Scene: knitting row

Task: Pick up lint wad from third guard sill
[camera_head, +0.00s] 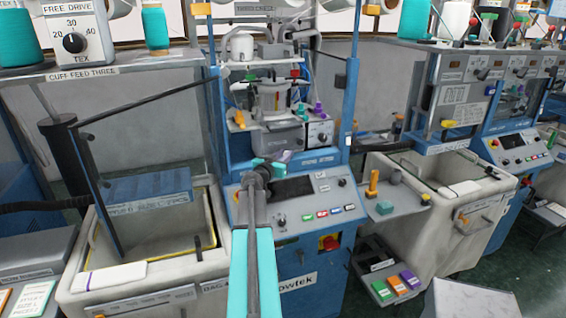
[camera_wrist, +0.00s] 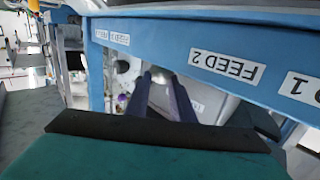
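No sill labelled as third is readable. A blue frame bar (camera_wrist: 175,55) with upside-down FEED labels crosses close behind the fingers in the wrist view.
The control panel (camera_head: 322,198) lies below my gripper. Pale bins stand left (camera_head: 75,285) and right (camera_head: 420,240). A dark bar (camera_head: 150,105) slants across the left side.

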